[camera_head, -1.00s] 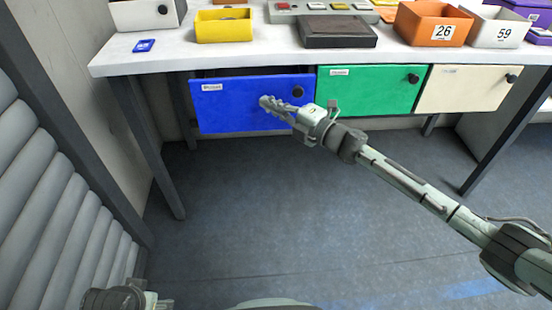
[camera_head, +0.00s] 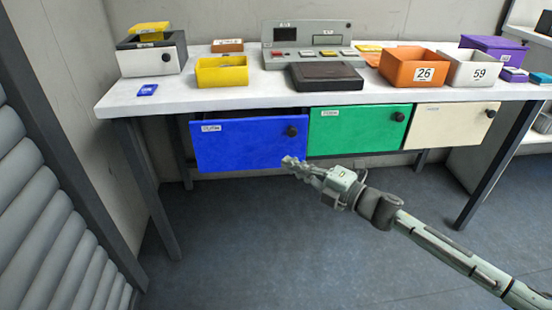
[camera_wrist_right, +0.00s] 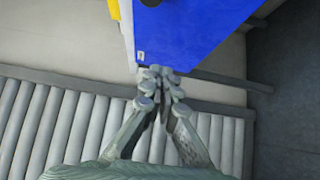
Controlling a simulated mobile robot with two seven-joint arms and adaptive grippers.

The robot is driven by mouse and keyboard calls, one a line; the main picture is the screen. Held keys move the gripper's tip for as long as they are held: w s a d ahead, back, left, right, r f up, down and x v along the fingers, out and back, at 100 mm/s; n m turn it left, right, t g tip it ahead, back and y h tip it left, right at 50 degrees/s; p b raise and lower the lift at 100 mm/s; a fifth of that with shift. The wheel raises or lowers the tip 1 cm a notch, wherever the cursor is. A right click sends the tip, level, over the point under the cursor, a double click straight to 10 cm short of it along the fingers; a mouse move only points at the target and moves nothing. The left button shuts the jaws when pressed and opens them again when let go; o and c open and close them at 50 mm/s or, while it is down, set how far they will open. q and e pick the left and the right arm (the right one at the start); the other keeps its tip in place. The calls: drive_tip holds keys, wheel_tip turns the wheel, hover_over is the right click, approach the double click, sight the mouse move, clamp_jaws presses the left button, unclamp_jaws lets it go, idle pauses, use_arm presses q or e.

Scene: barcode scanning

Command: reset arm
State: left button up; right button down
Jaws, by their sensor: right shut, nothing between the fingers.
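My right gripper (camera_head: 292,164) is shut and empty in the head view. It is in front of and below the lower right part of the blue drawer (camera_head: 245,145), apart from it as far as I can see. The right wrist view shows the gripper's fingers (camera_wrist_right: 160,75) together, with the blue drawer (camera_wrist_right: 190,35) beyond them. The blue drawer stands a little out from the table, with a dark gap above its front. My left gripper does not show in the head view.
The white table (camera_head: 290,97) holds a yellow bin (camera_head: 222,76), a dark flat box (camera_head: 325,77), a button console (camera_head: 310,40), an orange bin (camera_head: 413,72) and a white bin (camera_head: 478,74). Green (camera_head: 350,130) and cream (camera_head: 440,128) drawers are shut beside the blue one. The floor in front is clear.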

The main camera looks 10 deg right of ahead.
drive_tip(key=s+d+f+m+g+h, duration=0.1)
drive_tip(key=s+d+f+m+h, duration=0.45)
drive_tip(key=f+m, duration=0.3)
drive_tip(key=s+d+f+m+h, duration=0.4)
drive_tip(key=d+f+m+h, duration=0.25)
drive_tip(key=m, duration=0.35)
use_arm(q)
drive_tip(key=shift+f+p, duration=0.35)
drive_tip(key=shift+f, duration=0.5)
use_arm(e)
drive_tip(key=s+d+f+m+g, duration=0.1)
drive_tip(key=s+f+m+g, duration=0.1)
drive_tip(key=s, duration=0.5)
drive_tip(key=s+d+f+m+g+h, duration=0.1)
drive_tip(key=s+f+g, duration=0.3)
drive_tip(key=s, duration=0.4)
drive_tip(key=s+d+f+m+g+h, duration=0.1)
drive_tip(key=s+d+f+m+g, duration=0.1)
drive_tip(key=s+f+m, duration=0.2)
drive_tip(key=s+f, duration=0.1)
drive_tip(key=s, duration=0.2)
drive_tip(key=shift+s+d+f+g, duration=0.25)
drive_tip(key=shift+s+d+g, duration=0.05)
drive_tip(key=shift+d+g, duration=0.1)
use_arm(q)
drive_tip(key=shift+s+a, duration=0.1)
